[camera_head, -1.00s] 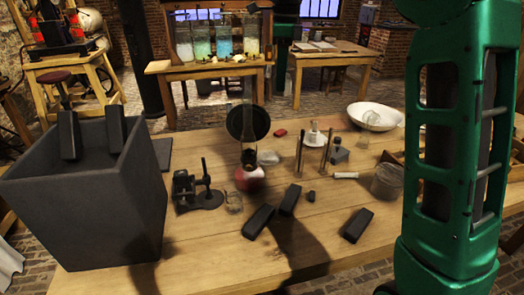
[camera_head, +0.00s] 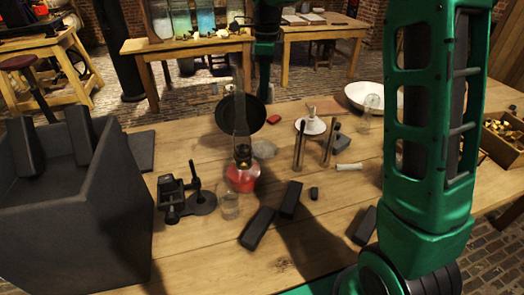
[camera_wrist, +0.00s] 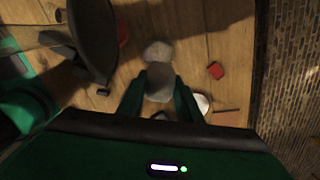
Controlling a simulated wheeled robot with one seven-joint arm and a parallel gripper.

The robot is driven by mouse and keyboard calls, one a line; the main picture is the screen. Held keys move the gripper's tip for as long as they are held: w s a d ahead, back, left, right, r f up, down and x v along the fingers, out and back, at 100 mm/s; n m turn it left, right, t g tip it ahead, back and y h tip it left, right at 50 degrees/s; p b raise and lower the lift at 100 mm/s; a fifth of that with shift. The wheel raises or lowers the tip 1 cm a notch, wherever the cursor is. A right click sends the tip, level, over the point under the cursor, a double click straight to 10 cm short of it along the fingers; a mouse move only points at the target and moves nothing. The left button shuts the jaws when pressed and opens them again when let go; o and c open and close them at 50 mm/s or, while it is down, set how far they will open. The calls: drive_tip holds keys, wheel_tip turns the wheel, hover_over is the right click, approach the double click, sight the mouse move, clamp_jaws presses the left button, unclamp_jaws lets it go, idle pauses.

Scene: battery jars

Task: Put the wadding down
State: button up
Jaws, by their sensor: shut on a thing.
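A pale grey, soft-looking wad, the wadding (camera_wrist: 160,90), is between the two green fingers of my gripper (camera_wrist: 160,82) in the wrist view. My gripper is shut on it and holds it over the wooden table. A similar pale, flat, roundish pad lies on the table (camera_wrist: 157,51), just past the held wad in that view. This pad (camera_head: 264,149) also shows in the head view, right of the red-based lamp (camera_head: 242,175).
A red block (camera_head: 274,119), a white saucer (camera_head: 311,126), two upright rods (camera_head: 299,150) and a white bowl (camera_head: 368,97) stand near the pad. A dark round disc (camera_head: 240,113) is behind the lamp. Dark blocks (camera_head: 290,198) lie in front. A big grey bin (camera_head: 75,225) is left.

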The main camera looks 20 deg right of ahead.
wheel_tip(320, 180, down, 20)
drive_tip(key=shift+s+a, duration=0.15)
idle(0.5)
drive_tip(key=o, duration=1)
drive_tip(key=shift+f, duration=0.1)
wheel_tip(320, 180, up, 12)
drive_tip(key=shift+r, duration=0.1)
